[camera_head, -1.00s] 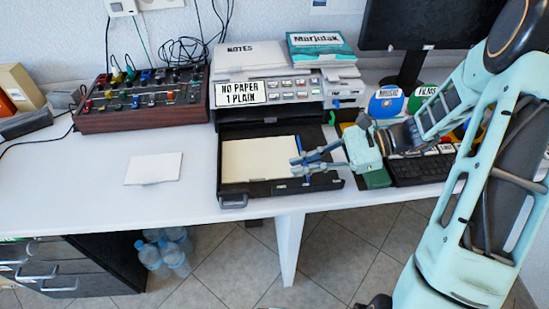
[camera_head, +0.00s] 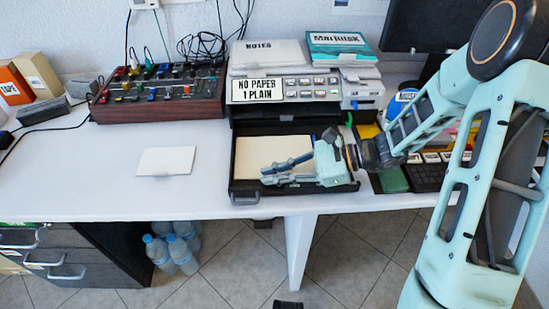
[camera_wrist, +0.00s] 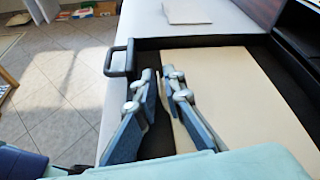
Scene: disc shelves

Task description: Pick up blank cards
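A flat white stack of blank cards (camera_head: 166,161) lies on the white desk, left of the printer's pulled-out tray. It also shows at the top of the wrist view (camera_wrist: 195,11). My gripper (camera_head: 266,174) is above the front part of the open tray, pointing left toward the cards, and well apart from them. In the wrist view its two blue-grey fingers (camera_wrist: 160,77) are parted with nothing between them. The black tray (camera_head: 240,187) holds cream paper (camera_head: 250,155), partly hidden by my gripper.
The printer (camera_head: 285,88) with a "NO PAPER 1 PLAIN" display stands behind the tray. A control box with knobs (camera_head: 160,107) sits behind the cards. The desk left of the cards is clear.

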